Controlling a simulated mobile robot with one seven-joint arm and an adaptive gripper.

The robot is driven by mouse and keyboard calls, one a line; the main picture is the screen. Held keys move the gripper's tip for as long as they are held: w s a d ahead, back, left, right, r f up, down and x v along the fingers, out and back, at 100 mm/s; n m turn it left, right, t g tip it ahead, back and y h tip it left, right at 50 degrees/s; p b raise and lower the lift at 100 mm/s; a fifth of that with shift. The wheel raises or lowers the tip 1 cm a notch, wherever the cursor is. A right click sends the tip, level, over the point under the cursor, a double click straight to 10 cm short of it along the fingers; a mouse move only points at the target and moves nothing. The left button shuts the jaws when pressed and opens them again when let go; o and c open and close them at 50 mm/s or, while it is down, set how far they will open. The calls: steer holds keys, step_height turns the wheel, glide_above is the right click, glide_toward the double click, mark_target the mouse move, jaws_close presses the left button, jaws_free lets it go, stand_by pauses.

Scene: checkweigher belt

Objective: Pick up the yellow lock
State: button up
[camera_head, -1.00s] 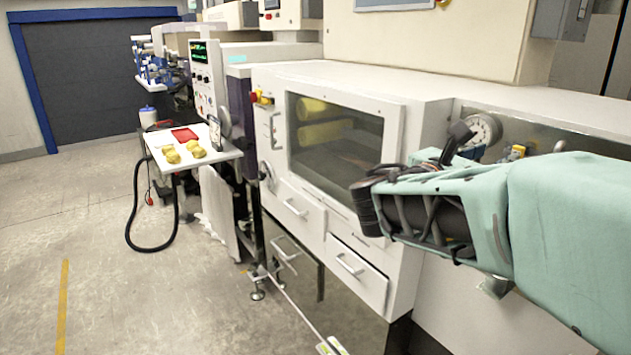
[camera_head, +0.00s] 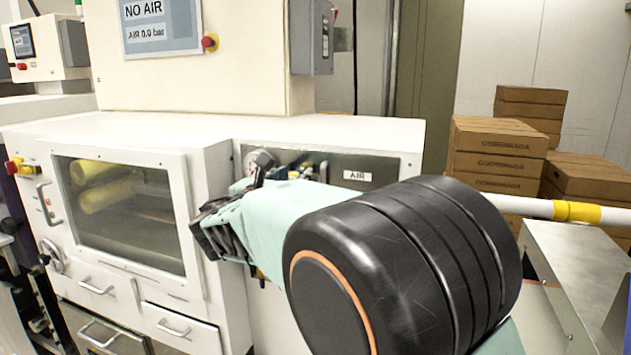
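My gripper (camera_head: 207,238) is dark, at the end of my green-sleeved arm, in front of the white cabinet between its window and the air panel. Its fingers are seen from behind and the side, so I cannot tell whether they are open. No object shows in it. A small yellow patch (camera_head: 294,174) shows on the recessed air panel (camera_head: 385,168), just above my sleeve and right of the round gauge (camera_head: 262,160). It may be the yellow lock, but it is too small and too covered to be sure. My arm hides the panel's lower part.
A white cabinet (camera_head: 75,128) with a window, drawers and handles fills the left. A sign (camera_head: 160,25) reads "NO AIR, AIR 0.0 bar". Cardboard boxes (camera_head: 497,150) stand at the right behind a white and yellow rail (camera_head: 530,207). A metal surface (camera_head: 590,270) lies front right.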

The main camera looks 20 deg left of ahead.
jaws_close()
steer(key=shift+r, duration=0.1)
stand_by(0.4)
steer(key=shift+s+r, duration=0.15)
steer(key=shift+r, duration=0.35)
step_height(320, 180, up, 6)
steer(key=s+a+b, duration=0.1)
steer(key=s+b, duration=0.1)
steer(key=s, duration=1.7)
steer(key=shift+s+a, duration=0.3)
steer(key=shift+s+p, duration=0.15)
steer(key=shift+p, duration=0.2)
